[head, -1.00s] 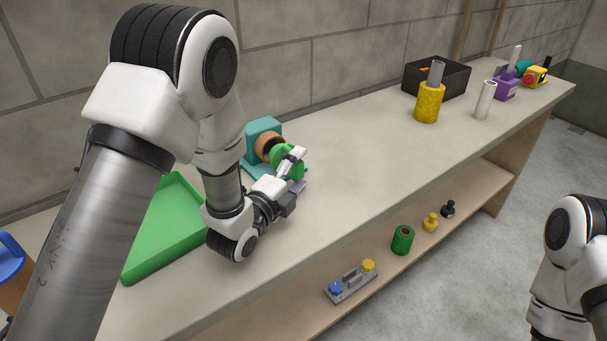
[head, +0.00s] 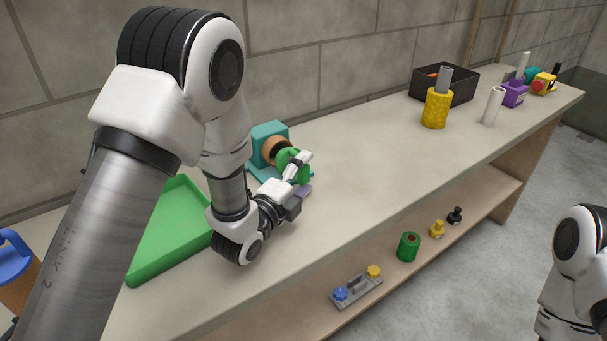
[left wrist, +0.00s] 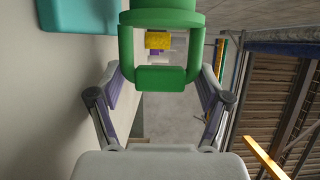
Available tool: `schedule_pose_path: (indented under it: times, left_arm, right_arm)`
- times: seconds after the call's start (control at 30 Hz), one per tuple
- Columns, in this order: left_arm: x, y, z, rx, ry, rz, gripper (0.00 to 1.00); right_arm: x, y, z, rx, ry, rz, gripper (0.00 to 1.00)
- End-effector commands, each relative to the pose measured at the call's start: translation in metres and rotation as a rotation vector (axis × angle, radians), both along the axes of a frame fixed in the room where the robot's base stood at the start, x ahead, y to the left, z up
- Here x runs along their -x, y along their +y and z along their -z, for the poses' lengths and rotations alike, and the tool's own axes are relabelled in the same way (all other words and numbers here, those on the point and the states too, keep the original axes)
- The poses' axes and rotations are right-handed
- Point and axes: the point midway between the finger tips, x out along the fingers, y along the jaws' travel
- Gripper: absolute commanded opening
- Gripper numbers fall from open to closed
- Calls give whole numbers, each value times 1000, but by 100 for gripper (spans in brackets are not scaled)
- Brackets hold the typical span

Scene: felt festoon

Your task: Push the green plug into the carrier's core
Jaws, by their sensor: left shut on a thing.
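The teal carrier (head: 268,131) stands on the bench near the wall, with a copper-brown round core (head: 275,150) facing right. The green plug (head: 293,163) is right in front of the core, at its near right side; I cannot tell whether any of it is inside. My left gripper (head: 298,171) is shut on the green plug. In the left wrist view the plug (left wrist: 163,18) shows a looped handle between the fingers (left wrist: 160,78), and a corner of the teal carrier (left wrist: 80,16) shows at upper left. The plug hides part of the core. My right gripper is out of view.
A green tray (head: 172,238) lies left of the carrier. A yellow cylinder (head: 436,110), a white tube (head: 493,106) and a black bin (head: 459,84) stand farther right. The bench between is clear. A green spool (head: 408,246) stands on the lower shelf.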

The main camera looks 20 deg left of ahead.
Motion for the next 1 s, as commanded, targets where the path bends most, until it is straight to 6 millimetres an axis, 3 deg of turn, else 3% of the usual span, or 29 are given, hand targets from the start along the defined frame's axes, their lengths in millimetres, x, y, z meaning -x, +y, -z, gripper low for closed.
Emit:
schedule_pose_path:
  times: [1.0]
  left_arm:
    - [0,0,0,0,0,0,41]
  right_arm:
    - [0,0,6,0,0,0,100]
